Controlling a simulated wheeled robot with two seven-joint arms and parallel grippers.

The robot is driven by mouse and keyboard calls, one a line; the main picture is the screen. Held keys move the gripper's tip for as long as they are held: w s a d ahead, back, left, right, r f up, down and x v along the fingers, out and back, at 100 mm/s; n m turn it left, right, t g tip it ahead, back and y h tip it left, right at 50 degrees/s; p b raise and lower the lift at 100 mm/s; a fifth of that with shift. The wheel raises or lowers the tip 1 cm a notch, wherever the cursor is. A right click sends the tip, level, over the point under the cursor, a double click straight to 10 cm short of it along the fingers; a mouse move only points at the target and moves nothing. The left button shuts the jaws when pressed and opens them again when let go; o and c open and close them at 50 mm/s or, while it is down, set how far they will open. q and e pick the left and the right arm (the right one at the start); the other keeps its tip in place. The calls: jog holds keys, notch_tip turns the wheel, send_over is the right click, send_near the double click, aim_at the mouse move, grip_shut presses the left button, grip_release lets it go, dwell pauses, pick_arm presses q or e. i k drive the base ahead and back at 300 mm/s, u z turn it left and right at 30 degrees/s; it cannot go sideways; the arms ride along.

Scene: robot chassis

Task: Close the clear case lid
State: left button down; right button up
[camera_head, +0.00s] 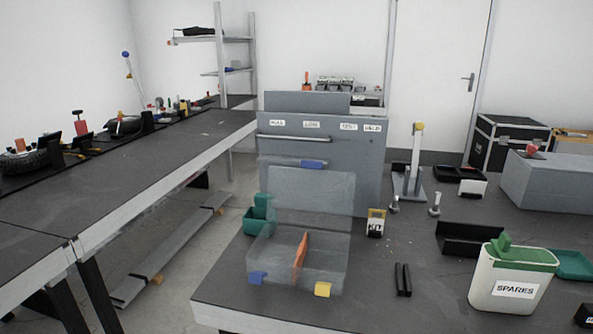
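The clear case (328,272) sits on the dark table near its front left corner. Its clear lid (312,200) stands open, raised upright at the back of the case. An orange divider (301,256) stands inside the case. A blue latch (257,278) and a yellow latch (322,289) are on the front side. A blue piece (313,164) shows at the lid's top edge. Neither of my grippers is in view.
A green bin (257,222) stands behind the case at left. A small yellow-and-black device (376,222) and black strips (403,279) are to its right. A white SPARES box (512,280) is further right. A grey cabinet (330,140) stands behind. A long bench (120,170) runs along the left.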

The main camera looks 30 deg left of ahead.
aim_at(309, 164)
jog(key=k, duration=1.05)
jog(key=u, duration=0.8)
jog(key=i, duration=1.7)
jog(key=z, duration=0.6)
